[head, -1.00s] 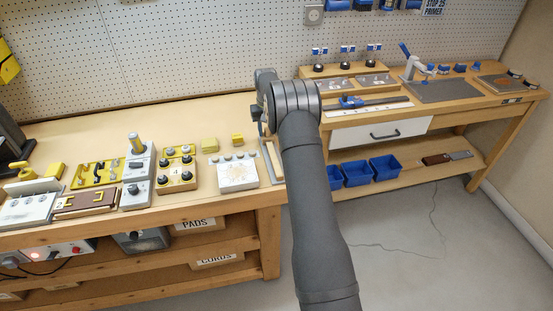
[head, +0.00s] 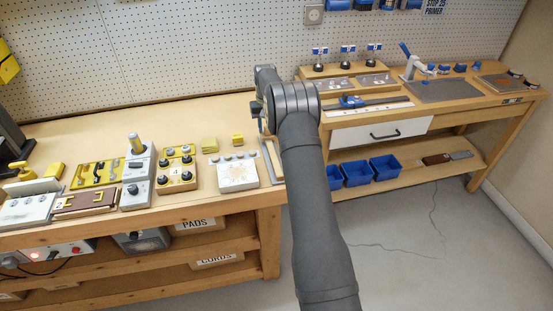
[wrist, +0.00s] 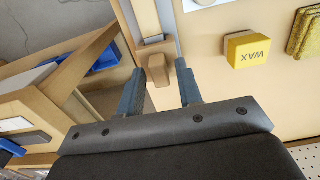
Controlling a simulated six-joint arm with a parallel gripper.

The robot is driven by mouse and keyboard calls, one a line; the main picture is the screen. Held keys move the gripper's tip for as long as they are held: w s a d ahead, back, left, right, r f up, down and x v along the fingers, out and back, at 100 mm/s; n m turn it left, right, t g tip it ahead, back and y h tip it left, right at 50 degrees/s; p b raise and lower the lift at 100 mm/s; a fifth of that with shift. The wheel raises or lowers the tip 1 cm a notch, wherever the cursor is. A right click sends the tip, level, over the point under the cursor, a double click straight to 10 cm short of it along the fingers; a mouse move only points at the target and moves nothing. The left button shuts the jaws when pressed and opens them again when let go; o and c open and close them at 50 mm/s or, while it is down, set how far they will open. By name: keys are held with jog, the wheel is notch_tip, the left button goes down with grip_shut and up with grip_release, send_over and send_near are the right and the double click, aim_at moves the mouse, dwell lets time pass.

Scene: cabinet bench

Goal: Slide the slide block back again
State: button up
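The slide track (head: 273,160), a pale wooden strip with a grey rail, lies near the right end of the left bench in the head view, partly behind my arm. In the wrist view the track (wrist: 170,22) runs up from between my fingers. A small wooden block (wrist: 156,62), which looks like the slide block, sits at its near end, with a narrow wooden piece beside it. My gripper (wrist: 162,80) is open, with one finger on each side of these pieces. I cannot tell whether either finger touches them. The fingertips are mostly hidden in the head view.
A yellow wax block (wrist: 247,50) and a yellow textured pad (wrist: 304,34) lie to the right in the wrist view. A white panel with knobs (head: 238,175) stands left of the track.

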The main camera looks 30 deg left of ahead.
notch_tip(320, 180, up, 9)
dwell(0.8)
jog(key=shift+f, duration=4.3)
jog(key=shift+r, duration=3.25)
jog(key=shift+f, duration=4.05)
